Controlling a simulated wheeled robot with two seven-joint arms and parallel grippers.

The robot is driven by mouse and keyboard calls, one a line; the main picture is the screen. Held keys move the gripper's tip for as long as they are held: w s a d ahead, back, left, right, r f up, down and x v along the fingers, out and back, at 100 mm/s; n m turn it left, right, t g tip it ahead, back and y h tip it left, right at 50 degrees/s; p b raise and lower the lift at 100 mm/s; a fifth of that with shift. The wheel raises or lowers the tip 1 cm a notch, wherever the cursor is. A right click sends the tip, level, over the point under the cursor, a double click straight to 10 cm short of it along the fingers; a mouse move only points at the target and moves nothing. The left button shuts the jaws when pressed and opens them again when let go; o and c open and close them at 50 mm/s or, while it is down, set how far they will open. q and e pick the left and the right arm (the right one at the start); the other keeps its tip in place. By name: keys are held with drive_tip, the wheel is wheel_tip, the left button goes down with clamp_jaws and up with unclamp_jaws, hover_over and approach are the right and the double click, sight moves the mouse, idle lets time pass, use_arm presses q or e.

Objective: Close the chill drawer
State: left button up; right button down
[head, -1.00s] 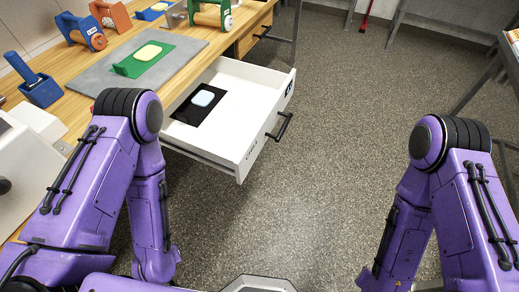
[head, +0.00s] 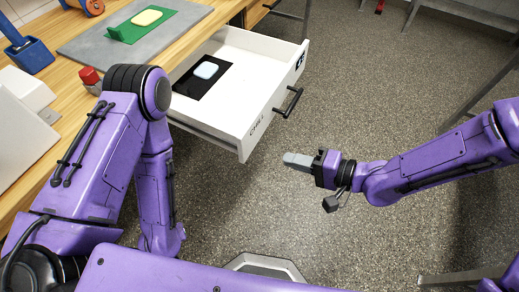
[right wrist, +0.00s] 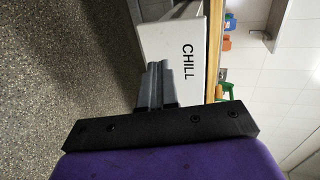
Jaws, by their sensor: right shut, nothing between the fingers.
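The white chill drawer (head: 228,125) stands pulled out from under the wooden table in the head view. Its front carries the word CHILL and a dark bar handle (head: 288,102). Inside it lies a black mat (head: 187,86) with a pale blue block (head: 206,70) on it. My right gripper (head: 287,159) is shut and empty, in front of the drawer and to the right of its near corner, apart from it. In the right wrist view the gripper (right wrist: 158,70) points toward the white panel marked CHILL (right wrist: 188,35). My left gripper is out of view.
The wooden table (head: 75,93) holds a grey board (head: 105,50) with a green piece (head: 135,32) and yellow block (head: 147,17), a blue holder (head: 30,58) and a red-topped jar (head: 90,78). The speckled floor (head: 380,90) is clear right of the drawer.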

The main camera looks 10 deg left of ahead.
sight(248, 147)
drive_tip(key=x, duration=0.6)
drive_tip(key=r+x, duration=0.1)
drive_tip(key=x, duration=0.2)
drive_tip(key=shift+a+f, duration=0.1)
drive_tip(key=shift+a, duration=0.2)
drive_tip(key=shift+w+a, duration=0.15)
drive_tip(key=shift+a, duration=0.05)
